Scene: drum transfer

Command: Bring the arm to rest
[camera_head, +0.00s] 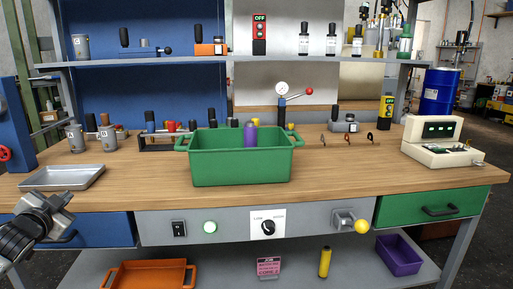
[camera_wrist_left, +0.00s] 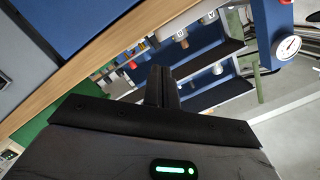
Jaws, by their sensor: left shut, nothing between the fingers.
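My left gripper (camera_head: 62,203) is at the lower left of the head view, in front of the workbench's front edge and just below the grey metal tray. In the left wrist view its two dark fingers (camera_wrist_left: 161,88) are together, with nothing between them. The gripper touches nothing that I can make out. My right gripper is not in either view.
The wooden workbench (camera_head: 340,182) holds a grey tray (camera_head: 62,178), a green bin (camera_head: 240,168) with a purple item (camera_head: 250,135), and a cream console (camera_head: 436,140). Blue (camera_head: 100,228) and green (camera_head: 425,207) drawers are below. An orange tray (camera_head: 150,277) is on the lower shelf.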

